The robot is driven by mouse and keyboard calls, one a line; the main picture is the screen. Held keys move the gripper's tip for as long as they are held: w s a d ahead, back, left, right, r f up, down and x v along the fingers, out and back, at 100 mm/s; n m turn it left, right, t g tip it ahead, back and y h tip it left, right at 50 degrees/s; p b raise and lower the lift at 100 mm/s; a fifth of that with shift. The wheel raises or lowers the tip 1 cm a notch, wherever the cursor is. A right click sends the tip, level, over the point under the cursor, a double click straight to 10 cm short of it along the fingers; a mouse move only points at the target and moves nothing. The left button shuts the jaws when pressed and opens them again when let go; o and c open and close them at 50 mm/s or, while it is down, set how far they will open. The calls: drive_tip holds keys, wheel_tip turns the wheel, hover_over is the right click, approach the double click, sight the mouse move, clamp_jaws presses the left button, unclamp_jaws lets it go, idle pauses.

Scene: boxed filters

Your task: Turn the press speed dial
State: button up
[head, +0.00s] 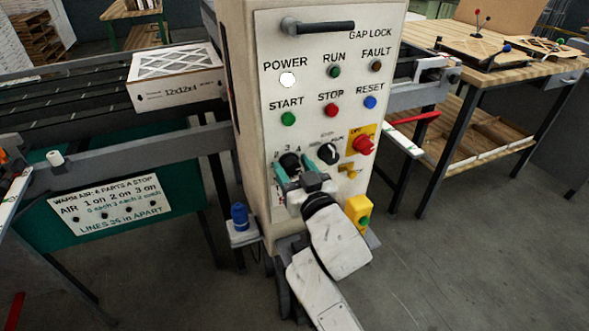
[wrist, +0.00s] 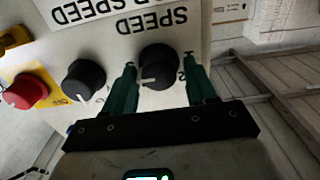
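The control panel (head: 265,80) is a cream cabinet face with labelled buttons. A black dial (head: 290,159) sits low on its left side, with numbers around it. In the wrist view this dial (wrist: 160,64) appears under an upside-down "SPEED" label, and its white pointer line points left. My gripper (head: 294,172) is in front of this dial. In the wrist view its teal fingers (wrist: 163,80) are apart, one on each side of the dial, with a narrow gap showing beside it. The fingers partly hide the scale.
A second black dial (head: 328,153) and a red knob on a yellow plate (head: 363,145) are close to the right. A yellow box with a green button (head: 358,211) is lower right. A blue-topped part (head: 239,215) stands lower left. A boxed filter (head: 176,77) lies on the conveyor.

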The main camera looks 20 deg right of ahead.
drive_tip(key=c, duration=0.8)
drive_tip(key=shift+c, duration=0.2)
drive_tip(key=shift+n, duration=0.4)
drive_tip(key=n+p, duration=0.2)
drive_tip(key=n, duration=0.3)
drive_tip(key=shift+a, duration=0.15)
drive_tip(key=n+p, duration=0.3)
drive_tip(key=n, duration=0.4)
drive_tip(key=n+p, duration=0.1)
drive_tip(key=n, duration=0.2)
drive_tip(key=shift+a+f, duration=0.1)
drive_tip(key=shift+f, duration=0.05)
drive_tip(key=n+p, duration=0.1)
drive_tip(key=n, duration=0.3)
drive_tip(key=shift+f, duration=0.1)
drive_tip(key=n+p, duration=0.1)
drive_tip(key=n, duration=0.5)
drive_tip(key=shift+f+n, duration=0.15)
drive_tip(key=shift+n, duration=0.25)
